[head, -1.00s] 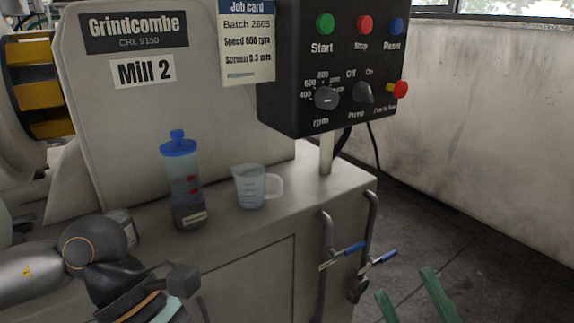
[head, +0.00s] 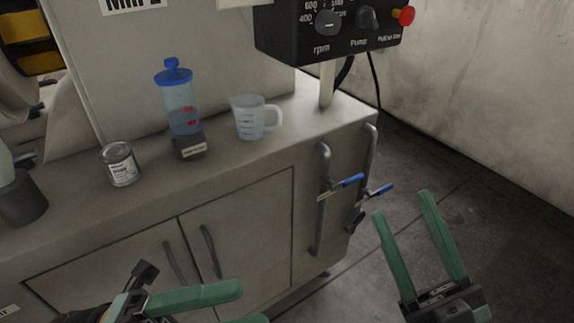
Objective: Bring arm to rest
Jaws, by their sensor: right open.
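My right gripper (head: 421,235) is at the lower right, its two green fingers spread apart and pointing up, with nothing between them. It is over the floor, to the right of the grey cabinet and apart from it. My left gripper (head: 235,305) is at the bottom edge in front of the cabinet doors. One green finger shows well and points right; only a sliver of the other shows at the picture's edge, so its opening is hard to judge.
On the cabinet top (head: 225,172) stand a tin (head: 120,165), a blue-lidded clear cylinder (head: 182,108) and a measuring jug (head: 250,118). A control box (head: 330,30) stands above. Pipes with blue-handled valves (head: 345,184) run down the cabinet's right end. The floor at right is clear.

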